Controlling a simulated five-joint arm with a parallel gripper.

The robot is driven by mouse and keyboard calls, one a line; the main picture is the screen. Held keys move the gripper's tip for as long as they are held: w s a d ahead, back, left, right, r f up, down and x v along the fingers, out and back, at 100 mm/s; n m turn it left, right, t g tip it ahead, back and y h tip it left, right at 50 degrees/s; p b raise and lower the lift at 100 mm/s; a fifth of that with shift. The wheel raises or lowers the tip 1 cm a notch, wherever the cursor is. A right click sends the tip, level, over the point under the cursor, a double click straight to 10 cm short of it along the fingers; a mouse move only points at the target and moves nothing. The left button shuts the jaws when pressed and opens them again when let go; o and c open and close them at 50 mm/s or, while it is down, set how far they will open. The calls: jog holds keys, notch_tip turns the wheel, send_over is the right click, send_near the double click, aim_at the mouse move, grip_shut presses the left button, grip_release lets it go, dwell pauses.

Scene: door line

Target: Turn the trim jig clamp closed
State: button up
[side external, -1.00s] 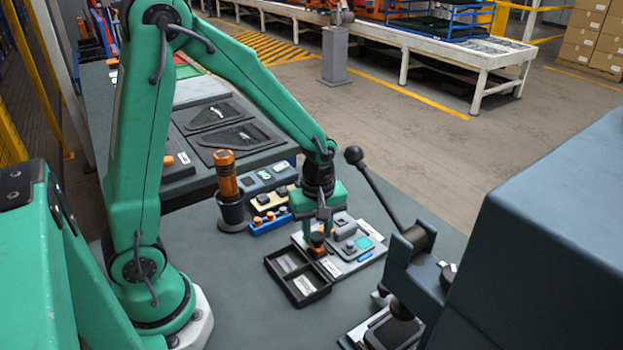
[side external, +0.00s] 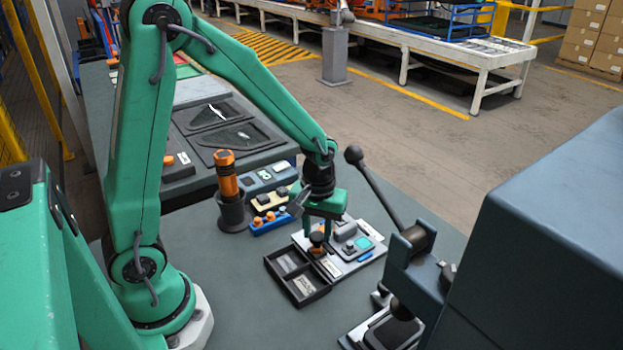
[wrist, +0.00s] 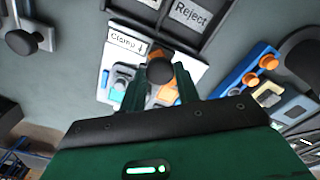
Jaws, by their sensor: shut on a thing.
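The trim jig (side external: 347,243) is a pale plate on the bench with grey blocks, a teal piece and a blue strip. Its clamp (side external: 316,239), a dark knob with orange at its base, stands at the plate's left part. In the wrist view the clamp's dark round knob (wrist: 160,70) sits between my fingers, orange showing around it. A white label reading "Clamp" with an arrow (wrist: 127,42) is beside it. My gripper (side external: 318,232) points down over the jig and is shut on the clamp. The finger contact is partly hidden in the side view.
A black divided tray (side external: 298,276) lies in front of the jig; one label reads "Reject". A blue block with orange buttons (side external: 270,222) and an orange-handled tool in a dark holder (side external: 228,190) stand left. A ball-ended lever (side external: 375,190) rises close on the right.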

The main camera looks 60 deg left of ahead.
aim_at(317, 236)
jog(key=m, duration=0.5)
jog(key=shift+m, duration=0.3)
jog(key=m, duration=0.5)
jog(key=shift+r, duration=0.1)
jog(key=o, duration=1)
jog(key=shift+c, duration=0.2)
jog(key=shift+r, duration=3.85)
jog(key=shift+r, duration=0.1)
